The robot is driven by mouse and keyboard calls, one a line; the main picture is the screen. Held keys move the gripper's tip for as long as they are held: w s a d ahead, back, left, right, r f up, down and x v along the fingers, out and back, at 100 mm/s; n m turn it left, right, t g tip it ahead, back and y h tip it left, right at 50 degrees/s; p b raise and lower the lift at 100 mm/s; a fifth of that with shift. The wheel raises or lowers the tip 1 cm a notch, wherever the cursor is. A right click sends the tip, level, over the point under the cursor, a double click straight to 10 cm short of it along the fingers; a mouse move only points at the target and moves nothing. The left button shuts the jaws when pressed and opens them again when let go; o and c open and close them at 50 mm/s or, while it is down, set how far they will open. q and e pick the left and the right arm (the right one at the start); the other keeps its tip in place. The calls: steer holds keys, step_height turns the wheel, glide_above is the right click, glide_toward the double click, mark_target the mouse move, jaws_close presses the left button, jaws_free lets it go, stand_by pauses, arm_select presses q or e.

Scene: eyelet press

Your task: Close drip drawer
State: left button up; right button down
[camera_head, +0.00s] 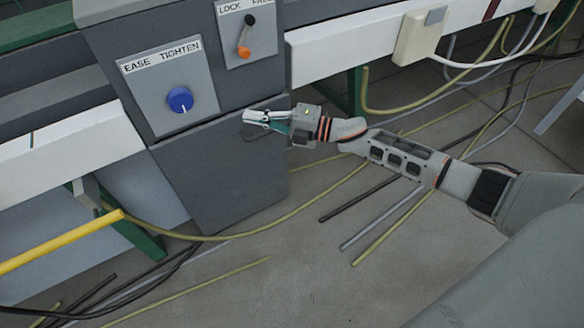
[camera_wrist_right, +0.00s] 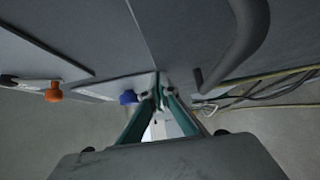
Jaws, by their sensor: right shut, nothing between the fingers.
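The grey machine cabinet has a lower grey block (camera_head: 215,175) below its control panels. I cannot tell for certain which part is the drip drawer, or how far out it stands. In the right wrist view a dark curved bar (camera_wrist_right: 244,45), like a handle, runs along a dark grey face (camera_wrist_right: 190,30). My right gripper (camera_head: 250,118) is shut and empty, at the upper right of the lower block, just below the panels. Its fingertips also show in the right wrist view (camera_wrist_right: 158,92), close to the grey surfaces; contact is unclear. My left gripper is out of view.
White rails extend on both sides. A yellow bar (camera_head: 62,241) crosses at the left. Cables and rods lie on the floor, which is otherwise open in front.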

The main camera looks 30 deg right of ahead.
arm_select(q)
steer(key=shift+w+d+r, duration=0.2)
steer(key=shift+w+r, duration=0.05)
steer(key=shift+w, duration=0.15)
arm_select(e)
steer(key=shift+w+r, duration=0.2)
steer(key=shift+w, duration=0.65)
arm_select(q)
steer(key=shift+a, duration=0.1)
arm_select(e)
steer(key=shift+d+r, duration=0.1)
steer(key=shift+r, duration=0.05)
